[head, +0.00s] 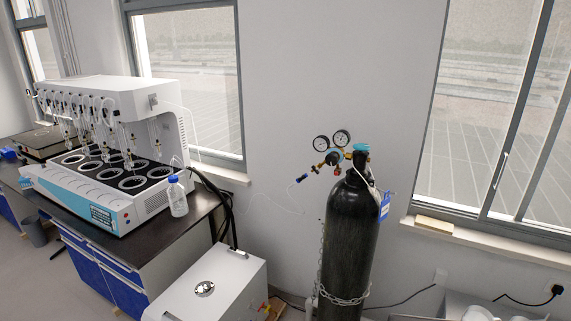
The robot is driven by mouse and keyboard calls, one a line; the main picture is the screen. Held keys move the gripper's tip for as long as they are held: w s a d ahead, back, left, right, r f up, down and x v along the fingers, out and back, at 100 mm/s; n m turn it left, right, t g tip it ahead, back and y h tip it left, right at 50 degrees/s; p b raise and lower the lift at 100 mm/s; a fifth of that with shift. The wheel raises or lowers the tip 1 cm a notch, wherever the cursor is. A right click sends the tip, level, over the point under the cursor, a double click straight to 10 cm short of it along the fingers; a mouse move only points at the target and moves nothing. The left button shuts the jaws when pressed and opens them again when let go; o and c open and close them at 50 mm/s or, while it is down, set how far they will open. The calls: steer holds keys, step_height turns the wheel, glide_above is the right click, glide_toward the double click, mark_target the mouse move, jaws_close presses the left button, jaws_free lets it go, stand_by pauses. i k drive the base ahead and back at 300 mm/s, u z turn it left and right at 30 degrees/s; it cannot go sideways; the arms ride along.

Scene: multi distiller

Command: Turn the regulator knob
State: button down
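A regulator (332,158) with two round dial gauges (331,142) sits at the top of a tall black gas cylinder (347,245), in the middle right of the head view. Small coloured parts in red, orange and blue show on the regulator; which one is the regulator knob is too small to tell for sure. A teal cap or handwheel (361,147) is on top of the cylinder. My gripper is not in view.
A white distiller (110,160) and a bottle (177,197) stand on a dark-topped bench (150,232) at left. A white box unit (215,285) stands left of the cylinder. A chain (343,299) circles the cylinder. White items (480,312) are at lower right.

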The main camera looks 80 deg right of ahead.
mark_target(331, 159)
steer(key=z, duration=3.1)
steer(key=i, duration=0.1)
steer(key=u, duration=0.1)
